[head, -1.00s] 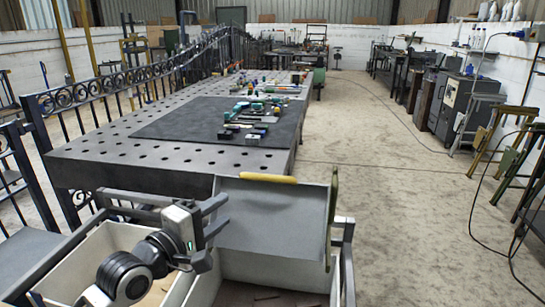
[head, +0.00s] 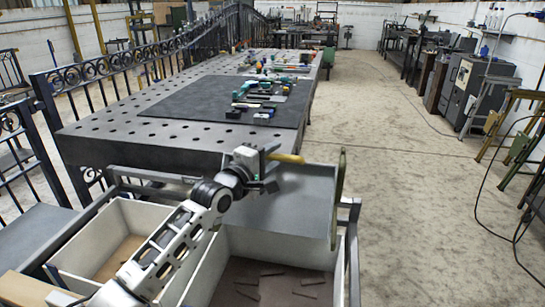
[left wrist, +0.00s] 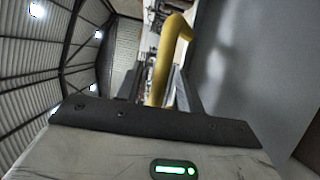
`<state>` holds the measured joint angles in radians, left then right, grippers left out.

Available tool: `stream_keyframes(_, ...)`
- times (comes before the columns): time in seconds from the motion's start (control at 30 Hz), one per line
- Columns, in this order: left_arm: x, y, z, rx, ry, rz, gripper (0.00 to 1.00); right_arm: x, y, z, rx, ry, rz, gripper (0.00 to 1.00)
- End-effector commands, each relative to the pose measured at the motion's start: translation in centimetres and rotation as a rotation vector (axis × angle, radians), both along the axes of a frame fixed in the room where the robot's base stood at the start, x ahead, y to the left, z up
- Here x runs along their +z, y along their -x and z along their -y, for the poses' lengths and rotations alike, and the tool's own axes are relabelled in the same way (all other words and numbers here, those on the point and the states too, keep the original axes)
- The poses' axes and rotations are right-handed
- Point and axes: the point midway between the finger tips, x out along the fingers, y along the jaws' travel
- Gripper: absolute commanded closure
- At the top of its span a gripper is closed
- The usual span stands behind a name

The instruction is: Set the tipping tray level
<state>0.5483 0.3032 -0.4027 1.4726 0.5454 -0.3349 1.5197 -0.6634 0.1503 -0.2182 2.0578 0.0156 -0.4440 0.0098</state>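The tipping tray (head: 295,208) is a grey panel that slopes, its far edge raised, above a bin in the head view. Its yellow handle (head: 290,158) lies along that far edge. My left gripper (head: 272,168) is at the left end of the handle. In the left wrist view the two dark fingers (left wrist: 158,88) stand apart, with the yellow handle (left wrist: 168,60) showing between them; contact cannot be made out. The tray's grey face (left wrist: 240,65) fills the right of that view. My right gripper is not in view.
Pale bins (head: 200,290) stand below, one with dark flat pieces (head: 270,272). A greenish upright plate (head: 338,195) borders the tray's right side. A perforated metal table (head: 130,140) with a dark mat and small parts stands behind. Open floor lies to the right (head: 400,210).

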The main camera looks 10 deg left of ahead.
Motion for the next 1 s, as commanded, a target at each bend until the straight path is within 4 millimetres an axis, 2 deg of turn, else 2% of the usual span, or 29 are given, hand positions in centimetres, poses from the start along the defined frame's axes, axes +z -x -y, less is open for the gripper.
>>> stream_keyframes(0.33, 0.0, -0.5, 0.2, 0.000, 0.000, 0.000, 0.62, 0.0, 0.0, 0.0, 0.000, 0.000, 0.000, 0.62)
stream_keyframes(0.37, 0.0, -0.5, 0.2, 0.000, 0.000, 0.000, 0.65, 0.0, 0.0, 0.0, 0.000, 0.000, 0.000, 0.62)
stream_keyframes(0.4, 0.0, -0.5, 0.2, 0.000, 0.000, 0.000, 0.76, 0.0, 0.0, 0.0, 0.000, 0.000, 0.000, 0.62)
stream_keyframes(0.5, 0.0, -0.5, 0.2, 0.000, 0.000, 0.000, 1.00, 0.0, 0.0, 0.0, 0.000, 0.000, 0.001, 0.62)
stream_keyframes(0.77, 0.1, -0.7, 0.0, 0.003, 0.000, -0.010, 1.00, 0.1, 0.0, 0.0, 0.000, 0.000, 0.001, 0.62)
stream_keyframes(1.0, 0.0, -2.3, -1.3, 0.022, 0.000, -0.095, 1.00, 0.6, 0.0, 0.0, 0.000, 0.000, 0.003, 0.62)
